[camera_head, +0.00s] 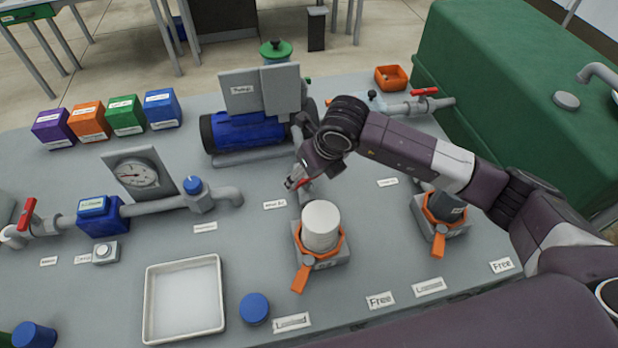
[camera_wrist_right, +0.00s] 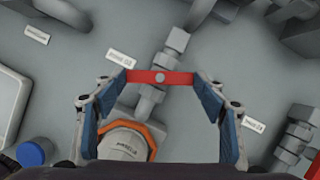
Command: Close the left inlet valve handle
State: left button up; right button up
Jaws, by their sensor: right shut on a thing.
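The left inlet valve's red handle (camera_wrist_right: 160,77) sits on a grey pipe (camera_wrist_right: 175,43) just behind the white canister (camera_head: 321,226). In the right wrist view the handle lies at a steep angle across the pipe, not along it. My right gripper (camera_head: 296,183) reaches down over this valve and is shut on the handle, one blue-padded finger at each end of it. In the head view the gripper covers most of the handle, with only a little red showing. My left gripper is not in view.
The white canister stands in an orange clamp ring close in front of the valve. A dark canister (camera_head: 446,206) stands in a similar clamp to the right. A blue pump (camera_head: 243,132) is behind. Other red handles (camera_head: 27,214) (camera_head: 425,91) sit at far left and back right.

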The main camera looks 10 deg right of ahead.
jog(key=m+h+b, duration=0.1)
jog(key=m+b, duration=0.1)
jog(key=m, duration=0.1)
jog(key=shift+a+f, duration=0.1)
jog(key=shift+a, duration=0.05)
jog(key=shift+m+h+b, duration=0.4)
jog(key=shift+m+b, duration=0.2)
jog(key=shift+m, duration=0.2)
jog(key=o, duration=1.2)
jog(key=shift+c, duration=0.2)
jog(key=v, duration=1.2)
jog(key=shift+s, duration=0.2)
jog(key=shift+a, duration=0.1)
